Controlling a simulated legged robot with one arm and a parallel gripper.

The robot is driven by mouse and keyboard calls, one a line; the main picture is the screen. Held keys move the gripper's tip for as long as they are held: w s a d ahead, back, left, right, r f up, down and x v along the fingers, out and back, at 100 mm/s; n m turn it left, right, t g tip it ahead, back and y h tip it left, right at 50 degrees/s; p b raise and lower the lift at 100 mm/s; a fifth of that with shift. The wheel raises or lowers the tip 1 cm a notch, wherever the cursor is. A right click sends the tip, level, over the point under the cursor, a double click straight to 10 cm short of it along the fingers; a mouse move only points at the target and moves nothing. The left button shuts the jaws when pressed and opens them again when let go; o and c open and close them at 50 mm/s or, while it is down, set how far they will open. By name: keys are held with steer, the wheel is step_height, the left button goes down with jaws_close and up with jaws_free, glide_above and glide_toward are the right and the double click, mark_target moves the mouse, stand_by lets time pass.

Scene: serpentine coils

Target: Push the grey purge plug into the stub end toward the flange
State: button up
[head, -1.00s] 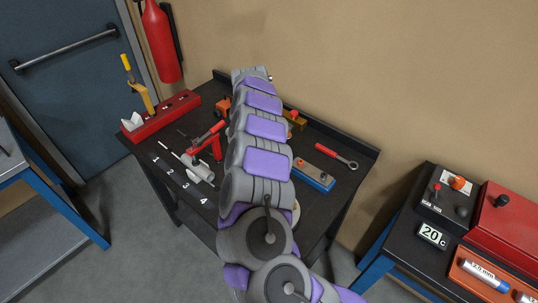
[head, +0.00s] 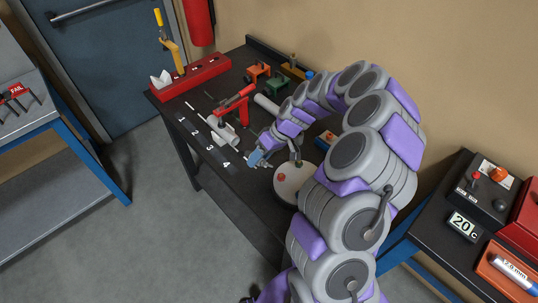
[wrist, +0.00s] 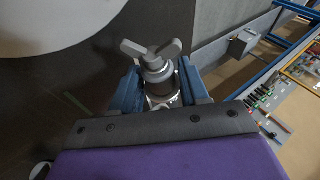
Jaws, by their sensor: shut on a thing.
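In the wrist view, my gripper's blue fingers (wrist: 155,92) are closed around a grey winged plug (wrist: 154,64), which looks like the purge plug. Its two wings point away from my palm, and its lower part is hidden between the fingers. In the head view, my gripper (head: 258,158) is low near the table's front edge, to the right of a grey cylindrical fitting (head: 225,135). That fitting lies by a red clamp (head: 234,105) with thin rods. I cannot tell which part is the stub end or flange.
A round pale disc with a red knob (head: 293,184) stands close to my gripper on the right. A red block (head: 192,78) with a yellow-handled tool is at the far left of the black table (head: 185,125). Green and orange pieces (head: 273,84) sit behind.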

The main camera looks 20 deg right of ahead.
steer(key=shift+w+f+m+t+b, duration=0.2)
steer(key=shift+f+m+t, duration=0.15)
steer(key=shift+f+t, duration=0.15)
steer(key=shift+w+f+m+t+b, duration=0.2)
steer(key=shift+f+m+t, duration=0.15)
steer(key=shift+f+t, duration=0.15)
steer(key=shift+w+a, duration=0.3)
steer(key=shift+w, duration=0.4)
steer(key=shift+w+a, duration=0.35)
steer(key=shift+w, duration=0.3)
steer(key=shift+w+a, duration=0.3)
steer(key=shift+w, duration=0.4)
steer(key=shift+w+r, duration=0.15)
steer(key=shift+w+a, duration=0.1)
steer(key=shift+w, duration=0.15)
steer(key=shift+w+a+b, duration=0.2)
steer(key=shift+w+a, duration=0.05)
steer(key=shift+w, duration=0.25)
steer(key=shift+w+a+b, duration=0.15)
steer(key=shift+w+a, duration=0.05)
steer(key=shift+w, duration=0.25)
steer(key=shift+w, duration=0.2)
steer(key=shift+w+a+b, duration=0.2)
steer(key=shift+w+b, duration=0.1)
steer(key=shift+w, duration=0.05)
steer(key=shift+w, duration=0.1)
